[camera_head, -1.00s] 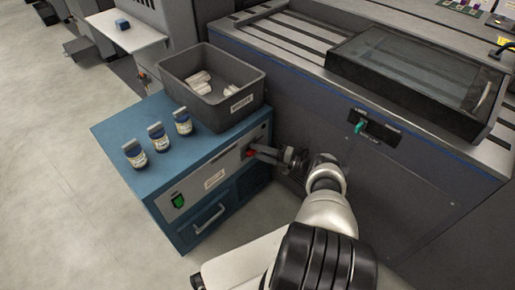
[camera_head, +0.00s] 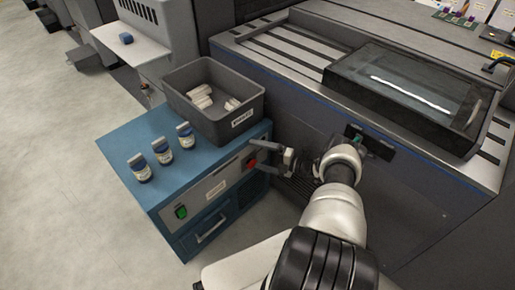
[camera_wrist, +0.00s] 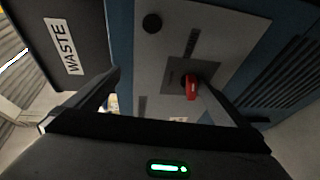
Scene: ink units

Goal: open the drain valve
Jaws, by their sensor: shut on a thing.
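The red valve handle (camera_head: 252,163) is on the grey front panel of the blue ink unit (camera_head: 150,180). In the wrist view the handle (camera_wrist: 190,87) sits on a dark grey plate and points down the picture. My gripper (camera_head: 259,155) is at the handle, shut on it. In the wrist view my gripper (camera_wrist: 160,78) shows the handle against its right finger, while the left finger looks apart from it. The far side of the handle is hidden. The small labels on the panel are too blurred to read.
A grey waste bin (camera_head: 189,113) with white pieces in it stands on the unit. Several bottles, one of them here (camera_head: 140,168), stand at its left. A green switch (camera_head: 181,211) and a drawer handle (camera_head: 213,230) are lower on the unit. A large dark machine (camera_head: 420,215) borders the right.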

